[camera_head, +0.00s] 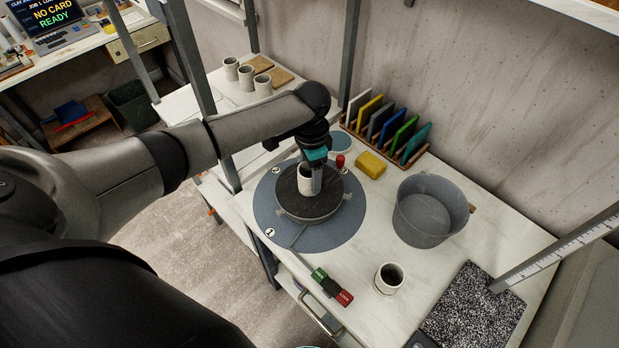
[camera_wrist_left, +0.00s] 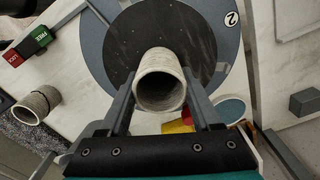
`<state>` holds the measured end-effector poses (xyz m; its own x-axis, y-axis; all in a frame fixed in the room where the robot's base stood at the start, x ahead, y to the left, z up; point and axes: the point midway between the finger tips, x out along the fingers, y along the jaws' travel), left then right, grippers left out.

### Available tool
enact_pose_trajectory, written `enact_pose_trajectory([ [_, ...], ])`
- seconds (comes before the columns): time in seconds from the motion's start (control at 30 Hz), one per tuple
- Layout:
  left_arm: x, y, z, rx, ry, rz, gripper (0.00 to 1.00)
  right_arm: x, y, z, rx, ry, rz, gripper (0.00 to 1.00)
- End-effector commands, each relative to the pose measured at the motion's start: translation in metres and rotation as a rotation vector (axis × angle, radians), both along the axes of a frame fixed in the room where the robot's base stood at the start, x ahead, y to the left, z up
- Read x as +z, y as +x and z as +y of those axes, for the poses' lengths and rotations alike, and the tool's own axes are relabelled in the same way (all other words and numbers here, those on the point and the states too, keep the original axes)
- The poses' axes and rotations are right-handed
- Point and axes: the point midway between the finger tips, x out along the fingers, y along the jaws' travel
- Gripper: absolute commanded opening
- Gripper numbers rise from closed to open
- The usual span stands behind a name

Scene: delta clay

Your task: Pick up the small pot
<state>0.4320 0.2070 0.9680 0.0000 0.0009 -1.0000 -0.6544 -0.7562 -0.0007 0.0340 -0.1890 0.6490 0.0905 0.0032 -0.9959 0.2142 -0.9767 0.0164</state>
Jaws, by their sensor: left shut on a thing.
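The small pot (camera_head: 306,179) is a pale, speckled clay cylinder with an open top. It stands on a dark round disc (camera_head: 322,205) in the middle of a blue-grey round mat (camera_head: 350,222). My left gripper (camera_head: 313,178) reaches down to it from above. In the left wrist view the small pot (camera_wrist_left: 160,82) sits between the two fingers of my left gripper (camera_wrist_left: 158,88), which is shut on it. The pot's base appears to be on or just above the disc; I cannot tell which. My right gripper is not in view.
A grey bucket (camera_head: 430,210) stands right of the mat. Another small pot (camera_head: 388,278) stands at the front, near a speckled mat (camera_head: 475,308). A yellow sponge (camera_head: 370,165), a red object (camera_head: 340,161) and a rack of coloured slabs (camera_head: 385,135) are behind. A grey upright post (camera_head: 350,50) stands close by.

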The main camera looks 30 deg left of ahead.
Motion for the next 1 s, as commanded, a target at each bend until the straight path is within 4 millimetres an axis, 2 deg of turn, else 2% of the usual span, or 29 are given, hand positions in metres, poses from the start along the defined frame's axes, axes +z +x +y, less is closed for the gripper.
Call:
enact_pose_trajectory([
  [0.03, 0.000, 0.000, 0.000, 0.000, 0.000, 0.000, 0.34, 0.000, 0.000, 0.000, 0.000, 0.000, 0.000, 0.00],
  [0.3, 0.001, 0.000, 0.000, 0.000, 0.000, -0.001, 0.07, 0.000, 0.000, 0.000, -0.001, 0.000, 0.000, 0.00],
  [0.67, 0.008, 0.001, 0.000, 0.000, -0.001, -0.002, 0.07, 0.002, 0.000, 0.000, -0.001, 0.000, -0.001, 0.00],
  [0.87, 0.038, 0.002, 0.001, 0.000, 0.000, -0.006, 0.07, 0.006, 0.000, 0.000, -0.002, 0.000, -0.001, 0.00],
  [1.0, 0.075, 0.002, 0.000, 0.000, -0.002, -0.008, 0.07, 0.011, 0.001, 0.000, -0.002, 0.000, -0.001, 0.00],
])
